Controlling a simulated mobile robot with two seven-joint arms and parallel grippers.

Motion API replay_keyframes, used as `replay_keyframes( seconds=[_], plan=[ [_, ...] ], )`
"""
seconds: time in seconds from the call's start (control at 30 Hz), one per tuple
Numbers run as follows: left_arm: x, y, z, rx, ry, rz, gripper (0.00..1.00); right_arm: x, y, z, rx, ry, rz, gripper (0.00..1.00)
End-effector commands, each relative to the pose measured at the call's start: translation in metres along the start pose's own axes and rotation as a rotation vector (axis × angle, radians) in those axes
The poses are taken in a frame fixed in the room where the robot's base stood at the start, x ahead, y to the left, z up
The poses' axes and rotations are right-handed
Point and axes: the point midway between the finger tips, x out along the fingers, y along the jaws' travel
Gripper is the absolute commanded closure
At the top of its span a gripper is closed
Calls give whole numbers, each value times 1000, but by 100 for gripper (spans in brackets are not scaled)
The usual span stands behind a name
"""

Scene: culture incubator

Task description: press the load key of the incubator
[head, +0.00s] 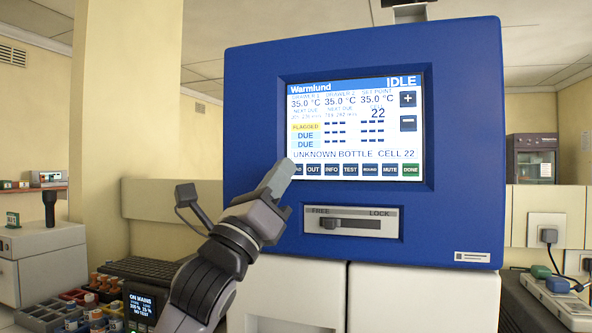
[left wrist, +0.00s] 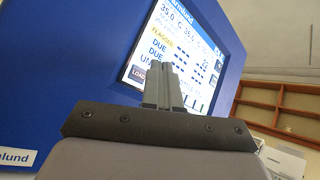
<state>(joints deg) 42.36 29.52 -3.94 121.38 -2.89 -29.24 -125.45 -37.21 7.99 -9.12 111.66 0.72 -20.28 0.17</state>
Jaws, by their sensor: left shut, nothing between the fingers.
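The incubator (head: 460,215) is a blue cabinet with a lit touch screen (head: 355,125) reading IDLE and "UNKNOWN BOTTLE CELL 22". A row of keys runs along the screen's bottom. The load key (head: 297,170) is the leftmost; my fingertips cover part of it. In the left wrist view the load key (left wrist: 139,75) shows just left of my fingers. My left gripper (head: 283,168) is shut and empty, its tips at the screen's lower left corner. I cannot tell whether they touch the screen. My right gripper is not in view.
A FREE/LOCK slide (head: 350,222) sits below the screen, with white drawer fronts under it. A rack of bottles (head: 90,312) and a small black display unit (head: 141,305) stand at lower left. A socket and power strip (head: 560,300) are at right.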

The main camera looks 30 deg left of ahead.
Motion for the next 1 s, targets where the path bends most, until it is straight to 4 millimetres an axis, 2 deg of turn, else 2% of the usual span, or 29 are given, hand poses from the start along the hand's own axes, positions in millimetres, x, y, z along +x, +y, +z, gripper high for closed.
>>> replay_keyframes(
  seconds=[0.27,1.0],
  plan=[
    [12,8,-8,1,0,-1,100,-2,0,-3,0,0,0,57],
    [12,9,-9,2,1,-1,100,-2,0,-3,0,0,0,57]
  ],
)
